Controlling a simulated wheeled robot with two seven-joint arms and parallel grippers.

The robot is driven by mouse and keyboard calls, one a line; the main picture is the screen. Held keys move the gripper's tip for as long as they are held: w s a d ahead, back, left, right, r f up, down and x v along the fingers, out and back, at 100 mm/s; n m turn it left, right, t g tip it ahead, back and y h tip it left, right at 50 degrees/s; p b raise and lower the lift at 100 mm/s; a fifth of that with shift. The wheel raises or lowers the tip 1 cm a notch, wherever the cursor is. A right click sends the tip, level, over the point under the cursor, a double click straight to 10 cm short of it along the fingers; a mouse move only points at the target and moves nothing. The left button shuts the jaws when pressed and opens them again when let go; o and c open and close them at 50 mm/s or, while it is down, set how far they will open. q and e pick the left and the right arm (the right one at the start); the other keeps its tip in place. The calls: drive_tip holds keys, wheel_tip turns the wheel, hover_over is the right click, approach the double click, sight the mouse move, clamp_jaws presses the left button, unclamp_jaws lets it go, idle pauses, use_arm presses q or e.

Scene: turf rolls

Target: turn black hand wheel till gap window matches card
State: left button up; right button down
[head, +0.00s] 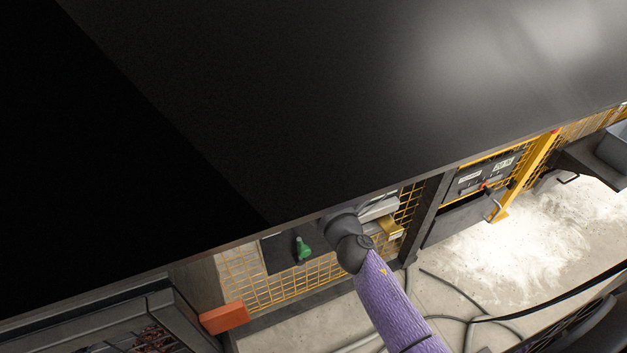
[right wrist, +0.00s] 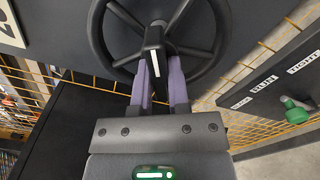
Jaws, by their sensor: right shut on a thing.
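The black hand wheel (right wrist: 222,38) fills the upper middle of the right wrist view, partly cut off by the top edge. My right gripper (right wrist: 160,85) has its two purple fingers shut on a black grip with a white stripe, in front of the wheel's middle. A pale plate (right wrist: 10,24) with large dark figures is cut off at the upper left; I cannot tell whether it is the card or the gap window. In the head view my right gripper is hidden beyond the dark panel's edge. My left gripper is not in view.
A green lever (right wrist: 296,110) stands at a dark labelled panel (right wrist: 262,90); a green lever (head: 303,250) also shows in the head view. A big black surface (head: 300,110) hides much. Yellow mesh (head: 265,280), an orange block (head: 224,318) and floor hoses (head: 455,290) lie below.

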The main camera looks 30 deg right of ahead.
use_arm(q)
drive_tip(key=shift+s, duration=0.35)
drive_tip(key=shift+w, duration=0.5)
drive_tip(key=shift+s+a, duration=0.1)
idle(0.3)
